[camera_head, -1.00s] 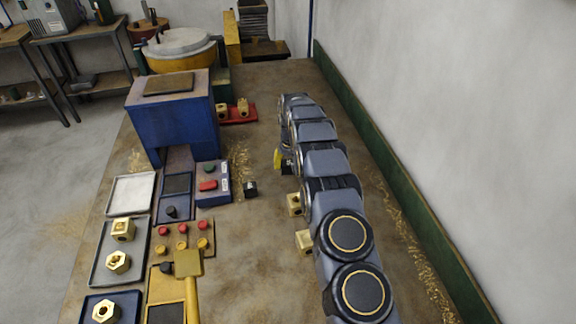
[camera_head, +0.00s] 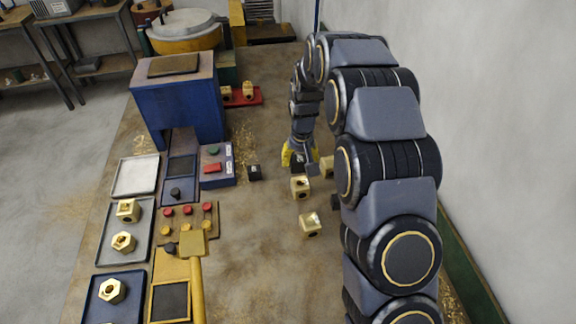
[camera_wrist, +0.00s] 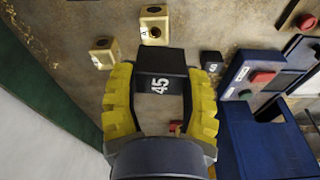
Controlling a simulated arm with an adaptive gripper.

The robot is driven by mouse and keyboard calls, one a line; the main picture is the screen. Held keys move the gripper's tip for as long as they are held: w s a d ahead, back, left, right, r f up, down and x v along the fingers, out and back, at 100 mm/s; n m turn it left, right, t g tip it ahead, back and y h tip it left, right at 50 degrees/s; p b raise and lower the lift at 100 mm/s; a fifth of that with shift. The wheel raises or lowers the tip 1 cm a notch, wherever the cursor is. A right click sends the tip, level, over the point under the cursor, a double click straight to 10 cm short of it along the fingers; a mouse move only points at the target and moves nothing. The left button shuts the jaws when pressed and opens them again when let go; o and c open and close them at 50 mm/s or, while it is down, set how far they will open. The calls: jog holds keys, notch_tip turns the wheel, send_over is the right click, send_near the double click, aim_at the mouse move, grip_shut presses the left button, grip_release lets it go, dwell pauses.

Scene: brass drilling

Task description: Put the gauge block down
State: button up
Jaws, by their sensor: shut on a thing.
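The gauge block, a black block marked 45 (camera_wrist: 160,72), sits between the yellow fingers of my gripper (camera_wrist: 160,98) in the wrist view. My gripper is shut on it from both sides. In the head view my gripper (camera_head: 298,160) points down over the bench, right of the middle, and the block is mostly hidden at its fingertips. Whether the block touches the bench is hard to tell. A second, smaller-looking black block (camera_head: 254,172) stands on the bench to the left, apart from my gripper; it also shows in the wrist view (camera_wrist: 212,61).
Brass blocks stand close to my gripper: one in front (camera_head: 301,187), one to the right (camera_head: 327,166), one nearer the camera (camera_head: 311,224). A control box (camera_head: 216,167) and blue machine (camera_head: 178,108) stand left. Bare bench lies between the second black block and the brass blocks.

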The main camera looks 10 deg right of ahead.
jog(key=s+a+n, duration=0.1)
jog(key=s+a, duration=0.3)
jog(key=s, duration=0.4)
jog(key=s+a, duration=0.4)
jog(key=s, duration=0.3)
send_over(259, 209)
jog(key=f, duration=0.6)
jog(key=s+f, duration=0.1)
jog(key=f, duration=0.2)
jog(key=shift+f, duration=0.1)
jog(key=shift+w+f, duration=0.25)
jog(key=shift+f, duration=1.45)
jog(key=shift+f, duration=0.2)
jog(key=o, duration=1)
